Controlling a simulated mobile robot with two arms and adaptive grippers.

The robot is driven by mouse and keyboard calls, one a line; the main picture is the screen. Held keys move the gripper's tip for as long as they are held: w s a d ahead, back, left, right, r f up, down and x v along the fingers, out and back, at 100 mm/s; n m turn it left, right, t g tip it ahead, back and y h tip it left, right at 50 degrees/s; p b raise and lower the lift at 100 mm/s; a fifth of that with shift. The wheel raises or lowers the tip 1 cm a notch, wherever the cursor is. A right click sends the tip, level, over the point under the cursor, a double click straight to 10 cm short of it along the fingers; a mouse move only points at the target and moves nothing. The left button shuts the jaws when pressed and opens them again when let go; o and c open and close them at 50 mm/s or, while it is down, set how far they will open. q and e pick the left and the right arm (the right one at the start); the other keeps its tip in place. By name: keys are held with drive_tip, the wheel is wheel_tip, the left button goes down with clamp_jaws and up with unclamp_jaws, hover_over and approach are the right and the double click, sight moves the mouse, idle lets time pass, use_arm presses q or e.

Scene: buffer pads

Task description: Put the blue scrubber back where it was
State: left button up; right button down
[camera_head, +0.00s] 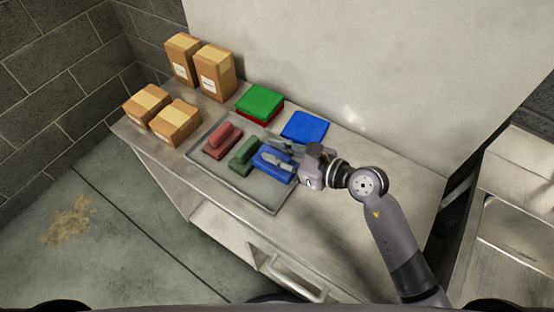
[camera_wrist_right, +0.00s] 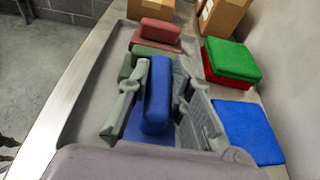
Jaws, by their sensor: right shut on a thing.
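The blue scrubber (camera_head: 284,176) is at the right part of the grey tray (camera_head: 254,196), beside the green scrubber (camera_head: 243,157). My right gripper (camera_head: 269,149) reaches in from the right with its fingers around the blue handle. In the right wrist view the blue handle (camera_wrist_right: 158,90) stands between the two fingers of the gripper (camera_wrist_right: 160,72), with its blue base partly hidden below. I cannot tell whether the base touches the tray. The red scrubber (camera_head: 222,140) lies at the tray's left. My left gripper is not in view.
A green pad (camera_head: 260,101) on a red pad (camera_head: 262,117) and a blue pad (camera_head: 304,127) lie behind the tray. Several cardboard boxes (camera_head: 215,73) stand at the left. A wall rises behind the counter (camera_head: 345,235). The counter right of the tray is clear apart from my arm.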

wheel_tip(320, 180, down, 3)
drive_tip(key=shift+r, duration=0.1)
drive_tip(key=shift+f, duration=0.45)
drive_tip(key=c, duration=1.4)
unclamp_jaws()
drive_tip(key=shift+c, duration=0.2)
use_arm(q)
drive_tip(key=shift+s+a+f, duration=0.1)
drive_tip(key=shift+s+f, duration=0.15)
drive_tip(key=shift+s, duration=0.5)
